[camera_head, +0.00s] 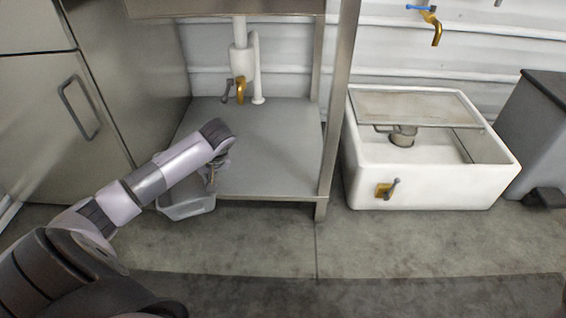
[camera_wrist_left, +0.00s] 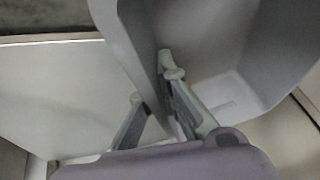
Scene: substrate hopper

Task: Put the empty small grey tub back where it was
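The small grey tub (camera_head: 187,208) is in front of the front edge of the low grey shelf, at its left end, below my left gripper (camera_head: 211,176). In the left wrist view the tub (camera_wrist_left: 215,45) fills the upper right, and its visible inside is bare. My left gripper (camera_wrist_left: 154,86) has one finger inside the tub and one outside, with the side wall between them; it looks shut on that wall. My wrist and arm hide part of the tub in the head view. My right gripper is not in view.
The low shelf (camera_head: 265,150) under the steel table is mostly bare, with a white pipe and brass tap (camera_head: 240,90) at its back. A steel leg (camera_head: 335,110) stands at its right. A white basin (camera_head: 430,185) sits right of that. Grey cabinets (camera_head: 50,120) stand left.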

